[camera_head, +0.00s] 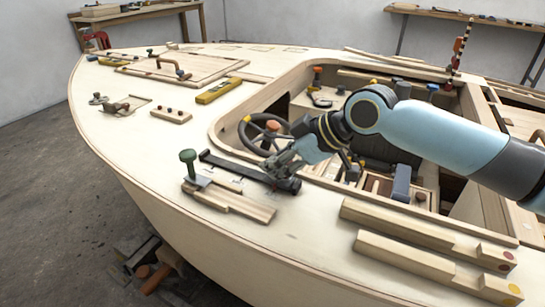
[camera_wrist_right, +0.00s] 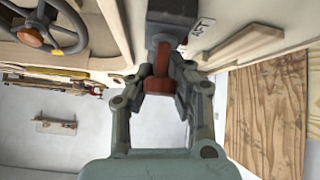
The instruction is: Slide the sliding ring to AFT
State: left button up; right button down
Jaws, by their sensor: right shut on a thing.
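A dark bar (camera_head: 235,168) lies along the deck near the boat's edge, with a block at its right end. My right gripper (camera_head: 280,168) is down at the right part of this bar. In the right wrist view my right gripper (camera_wrist_right: 163,88) is shut on a red-brown sliding ring (camera_wrist_right: 162,66), at the dark end block of the bar (camera_wrist_right: 165,20). A partly cut-off label (camera_wrist_right: 202,28) shows beside the block. The gripper hides the ring in the head view. My left gripper is not in view.
A steering wheel (camera_head: 265,132) with an orange hub stands just behind the gripper. A green-knobbed lever (camera_head: 188,158) is to the left of the bar. Wooden rails (camera_head: 400,228) lie to the right. The open cockpit is behind, under my right arm.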

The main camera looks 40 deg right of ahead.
jog(key=shift+d+f, duration=0.1)
jog(key=c, duration=1.3)
grip_release()
jog(key=shift+s+d, duration=0.15)
jog(key=shift+s, duration=0.1)
jog(key=shift+c, duration=0.2)
jog(key=v, duration=0.6)
jog(key=shift+d, duration=0.1)
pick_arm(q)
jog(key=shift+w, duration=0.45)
pick_arm(e)
jog(key=shift+s+r, duration=0.4)
jog(key=shift+r, duration=0.15)
